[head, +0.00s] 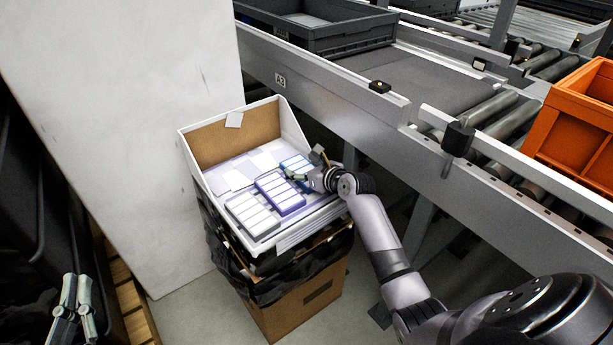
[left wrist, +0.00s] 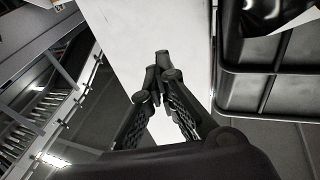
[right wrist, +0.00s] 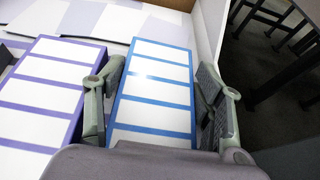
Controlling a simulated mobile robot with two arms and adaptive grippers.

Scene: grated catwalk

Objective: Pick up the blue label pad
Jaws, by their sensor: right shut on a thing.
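The blue label pad (head: 293,162) has white labels with blue borders and lies at the right side of a white tray (head: 187,152). In the right wrist view the blue label pad (right wrist: 152,88) is between the fingers of my right gripper (right wrist: 158,100), which is shut on its sides. In the head view the right gripper (head: 308,176) partly hides the pad. A purple-bordered pad (head: 280,193) lies just to its left, and a grey-bordered pad (head: 251,215) further left. My left gripper (head: 75,300) is at the lower left, away from the tray. Its fingertips (left wrist: 158,68) meet, with nothing between them.
The tray sits on a cardboard box (head: 300,310) with a black bag around it. Loose white sheets (head: 238,178) lie in the tray. A roller conveyor (head: 330,85) carries a grey crate (head: 330,30) and an orange crate (head: 575,125). A white panel (head: 130,120) stands left.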

